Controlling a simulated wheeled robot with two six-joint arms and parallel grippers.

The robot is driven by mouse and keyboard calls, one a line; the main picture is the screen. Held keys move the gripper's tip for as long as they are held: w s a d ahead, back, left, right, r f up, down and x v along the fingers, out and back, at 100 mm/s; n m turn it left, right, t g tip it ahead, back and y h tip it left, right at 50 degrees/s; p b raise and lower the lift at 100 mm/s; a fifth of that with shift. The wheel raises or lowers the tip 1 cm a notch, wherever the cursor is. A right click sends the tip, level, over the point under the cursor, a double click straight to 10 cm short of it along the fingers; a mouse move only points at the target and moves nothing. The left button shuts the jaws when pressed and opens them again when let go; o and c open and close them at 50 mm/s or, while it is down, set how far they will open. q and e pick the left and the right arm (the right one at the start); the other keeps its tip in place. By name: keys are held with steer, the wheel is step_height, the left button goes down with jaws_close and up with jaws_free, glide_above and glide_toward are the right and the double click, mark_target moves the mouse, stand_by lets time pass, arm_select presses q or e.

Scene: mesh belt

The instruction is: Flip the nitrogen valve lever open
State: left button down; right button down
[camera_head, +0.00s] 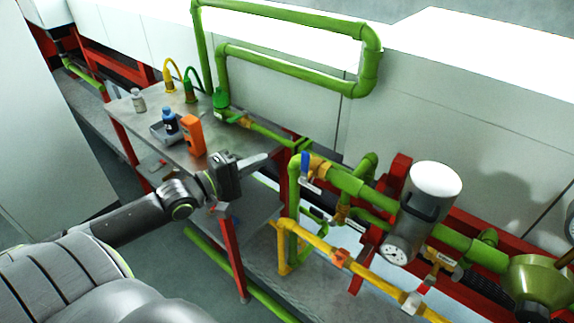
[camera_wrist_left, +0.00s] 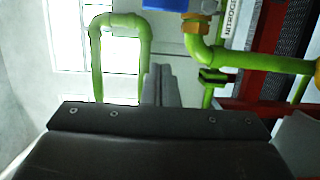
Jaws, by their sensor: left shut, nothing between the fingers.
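The valve lever is a blue handle (camera_head: 305,162) standing upright on a brass valve body (camera_head: 318,170) in the green pipe, right of my left gripper in the head view. A white tag (camera_head: 309,185) hangs by it. In the left wrist view the blue handle (camera_wrist_left: 165,4) is cut off at the top edge, beside the brass fitting (camera_wrist_left: 197,22) and a label (camera_wrist_left: 228,22) whose sideways text seems to read nitrogen. My left gripper (camera_head: 262,159) is shut and empty, its fingertips pointing right, short of the lever. Its fingers (camera_wrist_left: 158,86) also show in the left wrist view. My right gripper is out of view.
Yellow pipes (camera_head: 372,277) run below the valve. A white cylinder with a gauge (camera_head: 432,188) stands to its right.

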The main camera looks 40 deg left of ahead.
mark_target(304, 169)
arm_select(q)
steer(key=w+d, duration=0.4)
steer(key=d, duration=0.1)
steer(key=shift+w+d+b, duration=0.25)
steer(key=shift+d+b, duration=0.05)
steer(key=shift+b, duration=0.1)
stand_by(0.3)
